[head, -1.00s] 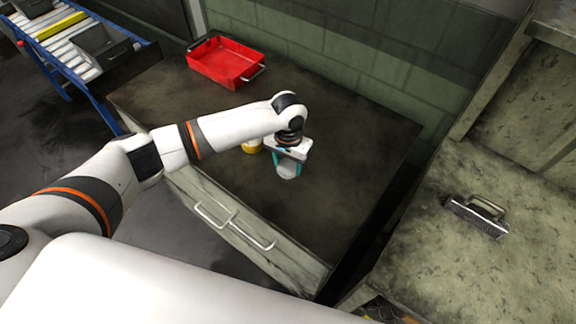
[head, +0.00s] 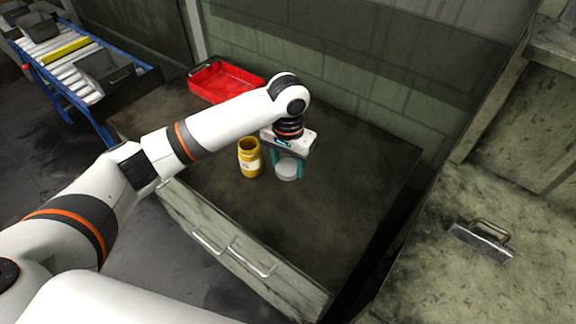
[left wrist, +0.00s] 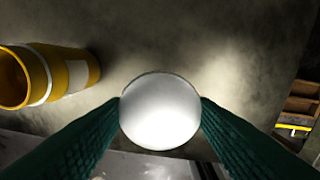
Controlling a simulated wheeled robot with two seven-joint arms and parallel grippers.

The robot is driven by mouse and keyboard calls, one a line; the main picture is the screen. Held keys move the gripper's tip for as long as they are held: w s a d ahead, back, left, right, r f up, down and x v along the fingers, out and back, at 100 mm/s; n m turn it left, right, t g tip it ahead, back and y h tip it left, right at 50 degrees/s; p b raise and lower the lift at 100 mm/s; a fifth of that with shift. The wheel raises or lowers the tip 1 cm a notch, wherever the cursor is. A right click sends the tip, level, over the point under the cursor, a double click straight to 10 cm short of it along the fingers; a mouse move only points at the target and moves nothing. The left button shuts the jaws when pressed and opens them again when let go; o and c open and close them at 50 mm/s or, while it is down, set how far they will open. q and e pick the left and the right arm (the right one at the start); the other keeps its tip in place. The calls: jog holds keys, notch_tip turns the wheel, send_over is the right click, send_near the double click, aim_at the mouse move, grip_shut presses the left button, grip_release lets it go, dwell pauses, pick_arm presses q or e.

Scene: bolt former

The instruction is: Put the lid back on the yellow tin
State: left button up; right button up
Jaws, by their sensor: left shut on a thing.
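The yellow tin (head: 250,160) stands upright and open-topped on the dark worktop, with a pale label on its side. It also shows in the left wrist view (left wrist: 65,75) at the left, its open mouth facing the left edge. My left gripper (head: 287,167) is shut on the round whitish-grey lid (head: 288,170), just right of the tin in the head view. In the left wrist view the lid (left wrist: 160,112) sits between the two teal fingers. The lid is apart from the tin. I cannot tell its exact height above the worktop. My right gripper is not in view.
A red tray (head: 226,82) stands at the back left of the worktop (head: 330,215). A wall runs behind. A blue-framed roller conveyor (head: 75,75) with dark bins is at far left. A metal brush-like block (head: 482,240) lies on the right bench. The worktop's right half is clear.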

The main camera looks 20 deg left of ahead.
pick_arm(q)
jog(key=s+a+r+n, duration=0.1)
jog(key=s+a+r, duration=0.1)
jog(key=s, duration=0.5)
jog(key=s+a+r+n, duration=0.1)
jog(key=s+a+r, duration=0.1)
jog(key=s, duration=0.5)
jog(key=shift+s+r, duration=0.15)
jog(key=shift+r, duration=0.35)
jog(key=shift+a, duration=0.15)
